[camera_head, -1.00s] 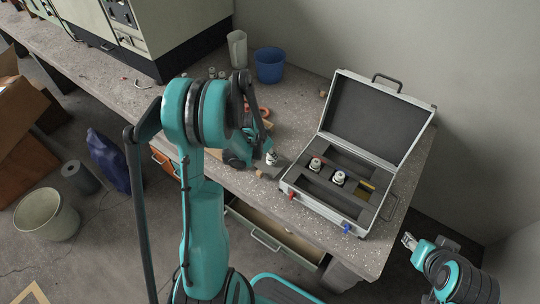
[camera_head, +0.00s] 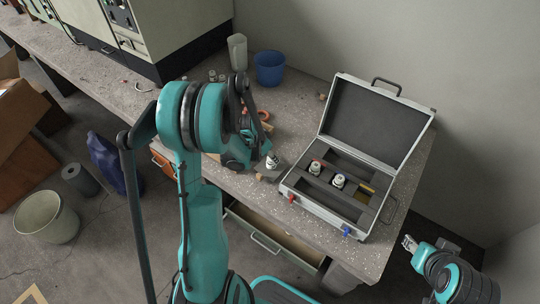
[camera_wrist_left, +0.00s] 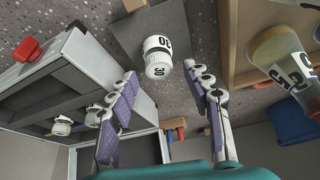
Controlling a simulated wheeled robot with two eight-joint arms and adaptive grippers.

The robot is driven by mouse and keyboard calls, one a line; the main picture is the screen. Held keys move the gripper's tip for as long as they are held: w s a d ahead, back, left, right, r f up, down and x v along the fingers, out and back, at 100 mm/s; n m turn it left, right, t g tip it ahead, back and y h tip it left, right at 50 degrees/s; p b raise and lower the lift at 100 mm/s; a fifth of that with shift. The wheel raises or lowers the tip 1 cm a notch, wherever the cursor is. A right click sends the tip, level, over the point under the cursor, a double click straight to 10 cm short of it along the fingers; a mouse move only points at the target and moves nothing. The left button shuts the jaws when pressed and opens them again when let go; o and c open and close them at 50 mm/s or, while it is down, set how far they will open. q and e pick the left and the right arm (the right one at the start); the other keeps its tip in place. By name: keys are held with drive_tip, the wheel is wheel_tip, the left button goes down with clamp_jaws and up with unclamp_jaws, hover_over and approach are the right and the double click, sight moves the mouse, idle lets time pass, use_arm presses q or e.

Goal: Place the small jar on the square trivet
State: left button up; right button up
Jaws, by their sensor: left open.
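The small jar is white with a dark-numbered label. In the left wrist view the small jar (camera_wrist_left: 157,55) has its lid toward the camera, and it shows small in the head view (camera_head: 272,161). It appears to stand on the dark grey square trivet (camera_wrist_left: 132,32), which also shows in the head view (camera_head: 267,174). My left gripper (camera_wrist_left: 163,78) is open. Its fingers are spread on either side of the jar's lid end, with a visible gap on both sides. My right gripper (camera_head: 409,242) is off the bench's right end, too small to judge.
An open silver case (camera_head: 327,208) with jars inside stands right of the trivet. A wooden tray (camera_wrist_left: 236,55) with a larger labelled jar (camera_wrist_left: 276,62) lies on the other side. A blue bucket (camera_head: 270,67) stands behind. A drawer (camera_head: 262,232) is open below the bench edge.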

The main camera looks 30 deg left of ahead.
use_arm(q)
drive_tip(key=p+v, duration=0.3)
drive_tip(key=v, duration=0.7)
drive_tip(key=s+d+r+n+t+y, duration=0.1)
drive_tip(key=s+d+r+n+t, duration=0.1)
drive_tip(key=s+d+r, duration=1.2)
drive_tip(key=d+n, duration=0.1)
drive_tip(key=d, duration=0.1)
drive_tip(key=shift+d+t, duration=0.4)
